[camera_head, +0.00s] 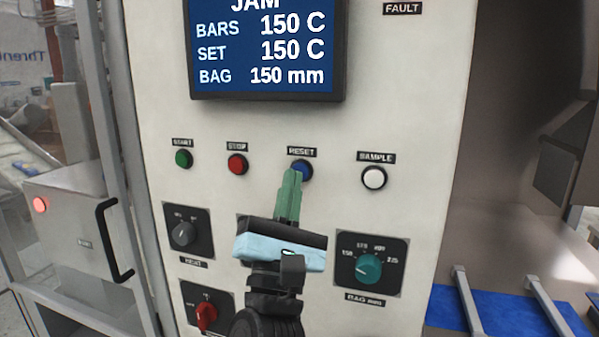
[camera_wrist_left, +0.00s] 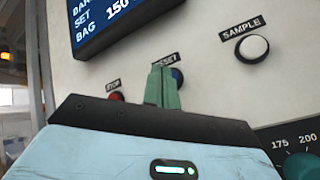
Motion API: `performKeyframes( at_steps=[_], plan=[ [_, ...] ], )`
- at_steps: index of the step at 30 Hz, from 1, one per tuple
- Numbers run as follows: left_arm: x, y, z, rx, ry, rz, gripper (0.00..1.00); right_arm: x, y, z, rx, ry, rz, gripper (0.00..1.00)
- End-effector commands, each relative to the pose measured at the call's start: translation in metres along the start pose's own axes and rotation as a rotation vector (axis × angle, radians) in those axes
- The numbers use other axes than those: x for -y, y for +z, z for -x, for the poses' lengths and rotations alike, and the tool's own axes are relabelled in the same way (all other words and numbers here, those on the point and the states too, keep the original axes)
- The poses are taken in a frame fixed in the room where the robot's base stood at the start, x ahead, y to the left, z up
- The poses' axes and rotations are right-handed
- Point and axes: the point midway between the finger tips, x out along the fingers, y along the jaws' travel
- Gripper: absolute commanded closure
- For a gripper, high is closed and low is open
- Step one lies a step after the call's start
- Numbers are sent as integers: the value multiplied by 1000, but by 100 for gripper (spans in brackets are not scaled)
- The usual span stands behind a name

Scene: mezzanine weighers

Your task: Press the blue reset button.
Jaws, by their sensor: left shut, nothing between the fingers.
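The blue reset button (camera_head: 302,169) sits on the pale panel under its RESET label, between the red stop button (camera_head: 237,164) and the white sample button (camera_head: 373,177). My left gripper (camera_head: 292,174) is shut and empty, its green fingertips overlapping the left part of the blue button in the head view. In the left wrist view the shut fingers (camera_wrist_left: 161,72) hide much of the blue button (camera_wrist_left: 177,77), which shows at their right side. I cannot tell whether the fingertips touch it. My right gripper is not in view.
A green start button (camera_head: 184,159) is at the far left of the row. Below are a black dial (camera_head: 184,233), a teal bag dial (camera_head: 369,267) and a red switch (camera_head: 206,316). A screen (camera_head: 265,50) reading JAM is above. A black handle (camera_head: 112,240) stands out at the left.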

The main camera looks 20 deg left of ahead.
Motion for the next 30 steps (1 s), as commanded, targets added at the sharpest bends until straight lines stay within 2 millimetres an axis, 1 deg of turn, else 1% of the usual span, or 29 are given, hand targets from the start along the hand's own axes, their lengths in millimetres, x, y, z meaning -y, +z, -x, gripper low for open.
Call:
performKeyframes(
  at_steps=[16, 30],
  plan=[
    [0, 0, 0, 0, 0, 0, 100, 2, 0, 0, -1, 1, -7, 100],
    [4, -4, -6, 0, 0, 0, 100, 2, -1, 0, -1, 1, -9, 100]
  ],
)
